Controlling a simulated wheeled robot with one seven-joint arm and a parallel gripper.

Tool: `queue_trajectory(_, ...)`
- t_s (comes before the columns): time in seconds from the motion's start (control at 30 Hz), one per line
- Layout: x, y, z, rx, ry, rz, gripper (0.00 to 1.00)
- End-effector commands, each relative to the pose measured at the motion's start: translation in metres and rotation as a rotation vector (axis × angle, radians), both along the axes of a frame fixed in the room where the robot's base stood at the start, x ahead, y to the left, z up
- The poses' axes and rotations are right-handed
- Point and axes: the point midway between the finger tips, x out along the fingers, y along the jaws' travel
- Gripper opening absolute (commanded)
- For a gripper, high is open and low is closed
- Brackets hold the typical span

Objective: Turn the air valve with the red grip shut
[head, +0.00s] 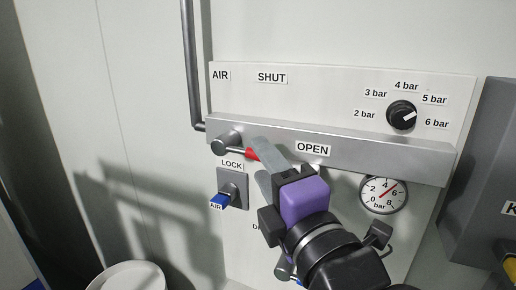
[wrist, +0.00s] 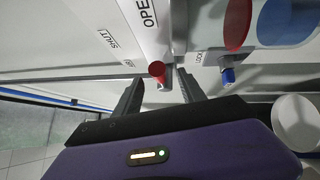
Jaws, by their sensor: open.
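The air valve (head: 230,144) sits at the left end of the grey bar on the panel. Its lever lies nearly level, pointing right toward the OPEN label, with the red grip (head: 252,155) at its end. The SHUT label (head: 272,78) is above. My gripper (head: 259,160) is open, its fingers reaching to the red grip. In the wrist view the red grip (wrist: 156,69) shows between the two fingertips (wrist: 160,80), nearer the left one. I cannot tell whether a finger touches it. My fingers hide part of the bar and panel.
A lock (head: 232,187) with a blue AIR tag is just below the valve. A pressure gauge (head: 383,194) and a black knob (head: 401,115) are to the right. A vertical pipe (head: 194,70) runs at the upper left. A grey box (head: 485,170) stands at the right edge.

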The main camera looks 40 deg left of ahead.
Motion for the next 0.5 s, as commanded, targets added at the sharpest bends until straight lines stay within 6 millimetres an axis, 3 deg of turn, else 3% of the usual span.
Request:
queue_trajectory(0.2, 0.014, 0.024, 0.006, -0.001, 0.001, 0.000, 0.48)
queue_trajectory(0.5, 0.019, 0.031, 0.005, 0.002, 0.000, -0.002, 0.48)
